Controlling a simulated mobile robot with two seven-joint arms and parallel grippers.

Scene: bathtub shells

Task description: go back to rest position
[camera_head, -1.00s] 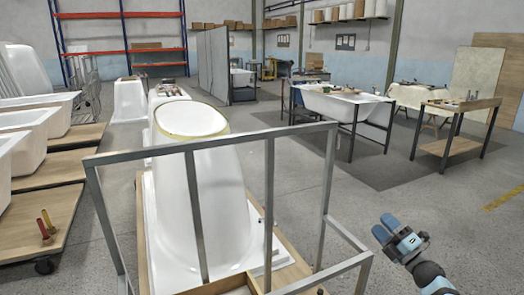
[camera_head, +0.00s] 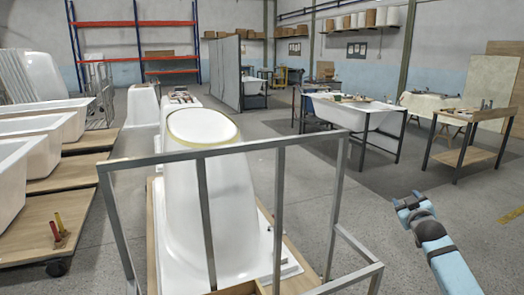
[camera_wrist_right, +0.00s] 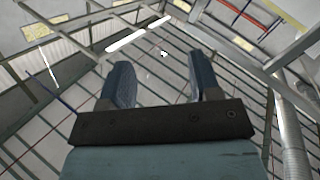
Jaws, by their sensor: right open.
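My right gripper (camera_head: 411,202) is at the lower right of the head view, raised over the floor and to the right of the metal frame. It holds nothing. In the right wrist view its two blue fingers (camera_wrist_right: 160,85) stand apart with an empty gap, pointing up toward the ceiling and roof beams. My left gripper does not show in the head view.
A grey metal frame (camera_head: 281,215) stands close in front, around a white bathtub shell (camera_head: 205,200) on a wooden base. More shells (camera_head: 30,135) sit on wooden carts at left. Workbenches (camera_head: 465,147) stand at right. Grey floor (camera_head: 335,185) lies open between.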

